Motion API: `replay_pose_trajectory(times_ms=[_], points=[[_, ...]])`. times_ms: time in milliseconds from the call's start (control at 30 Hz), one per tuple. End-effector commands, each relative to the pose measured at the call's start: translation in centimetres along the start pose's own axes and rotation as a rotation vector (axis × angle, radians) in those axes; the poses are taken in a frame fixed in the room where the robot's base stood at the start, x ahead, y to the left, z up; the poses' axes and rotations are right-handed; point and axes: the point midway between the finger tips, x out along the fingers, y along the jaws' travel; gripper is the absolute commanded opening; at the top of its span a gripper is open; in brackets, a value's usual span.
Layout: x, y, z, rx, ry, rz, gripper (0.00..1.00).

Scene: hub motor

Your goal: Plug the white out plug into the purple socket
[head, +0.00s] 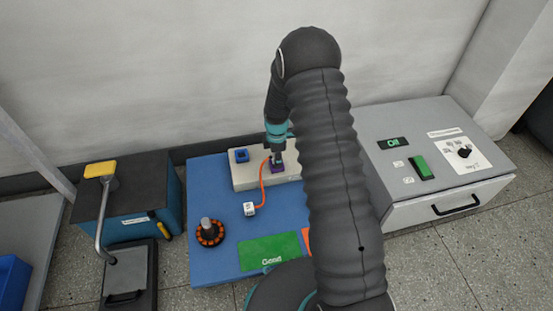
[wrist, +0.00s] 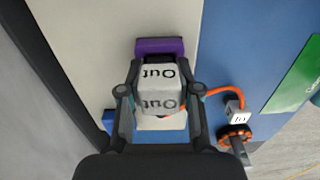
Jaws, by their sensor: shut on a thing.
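My gripper (wrist: 160,100) is shut on the white out plug (wrist: 158,92), whose faces read "Out" in the wrist view. The purple socket (wrist: 160,46) shows just beyond the plug, its near part hidden by it. I cannot tell whether the plug touches or enters the socket. In the head view my gripper (head: 277,153) is right over the purple socket (head: 277,169) on the pale block (head: 242,181), and the plug is hard to make out there. An orange cable (head: 262,187) runs from there to the white in plug (head: 249,208), lying on the blue mat.
A blue socket (head: 242,156) sits left of the purple one. The motor coil (head: 210,233) stands on the blue mat (head: 205,185) near a green pad (head: 270,251). A grey control box (head: 430,150) is at right, and a lever press (head: 120,215) at left.

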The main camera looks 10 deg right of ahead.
Motion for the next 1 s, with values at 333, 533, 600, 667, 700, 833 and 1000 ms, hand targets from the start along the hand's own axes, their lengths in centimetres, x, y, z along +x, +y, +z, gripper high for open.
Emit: replay_pose_trajectory(times_ms=[333,533,600,667,700,833,1000], points=[[0.38,-0.02,0.01,0.0,0.0,0.0,0.0],[0.56,-0.04,0.01,0.0,0.0,-0.001,0.0],[0.57,-0.04,0.01,0.0,0.0,-0.001,0.0],[0.59,-0.05,0.01,0.0,0.0,-0.001,0.0],[0.61,-0.06,0.01,0.0,0.0,-0.001,0.0],[0.67,-0.08,0.01,0.0,0.0,-0.002,0.0],[0.74,-0.12,0.01,0.0,0.0,-0.002,0.48]])
